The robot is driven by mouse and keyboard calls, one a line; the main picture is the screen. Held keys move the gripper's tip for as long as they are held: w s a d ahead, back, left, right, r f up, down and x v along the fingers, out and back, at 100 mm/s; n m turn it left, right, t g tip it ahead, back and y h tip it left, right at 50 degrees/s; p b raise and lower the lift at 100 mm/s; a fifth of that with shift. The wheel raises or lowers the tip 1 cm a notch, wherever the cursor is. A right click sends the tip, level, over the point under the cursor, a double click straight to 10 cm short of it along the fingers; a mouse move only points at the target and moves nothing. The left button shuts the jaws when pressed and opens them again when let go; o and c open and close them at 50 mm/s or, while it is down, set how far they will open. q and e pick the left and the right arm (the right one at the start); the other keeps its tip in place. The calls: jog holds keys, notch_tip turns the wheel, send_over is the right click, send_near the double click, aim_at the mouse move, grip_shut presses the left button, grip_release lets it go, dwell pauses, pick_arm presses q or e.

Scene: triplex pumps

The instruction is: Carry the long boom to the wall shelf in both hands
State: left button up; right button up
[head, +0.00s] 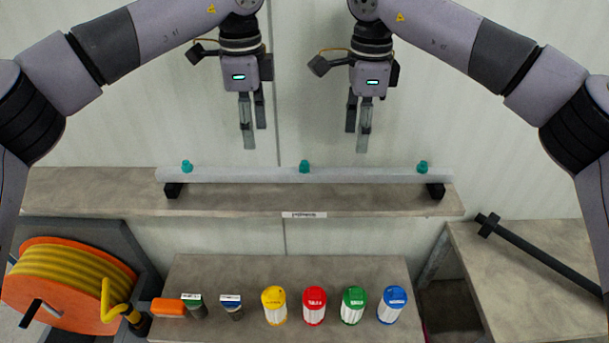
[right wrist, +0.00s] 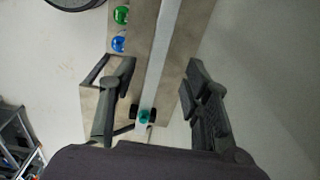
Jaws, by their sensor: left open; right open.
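The long boom (head: 365,175) is a pale grey bar with several teal knobs along its top. It rests level on two black supports on the wall shelf (head: 100,195). My left gripper (head: 253,128) is open and empty above the boom, left of its middle knob. My right gripper (head: 358,132) is open and empty above the boom, between the middle and right knobs. Both stand apart from the boom in the head view. In the right wrist view the boom (right wrist: 162,55) runs between the open fingers of the right gripper (right wrist: 165,90), with one teal knob near them.
Below the shelf, a lower table holds an orange block (head: 168,308), small dark pieces and yellow, red (head: 314,308), green and blue canisters. An orange reel (head: 62,285) with yellow hose stands at left. A black bar (head: 540,255) lies on the right bench.

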aim_at(257, 170)
pick_arm(q)
notch_tip(257, 170, down, 11)
jog(key=shift+f, duration=0.1)
pick_arm(e)
notch_tip(257, 170, down, 11)
jog(key=shift+f, duration=0.1)
pick_arm(q)
jog(key=shift+c, duration=0.4)
pick_arm(e)
jog(key=shift+c, duration=0.4)
pick_arm(q)
grip_shut()
pick_arm(e)
grip_shut()
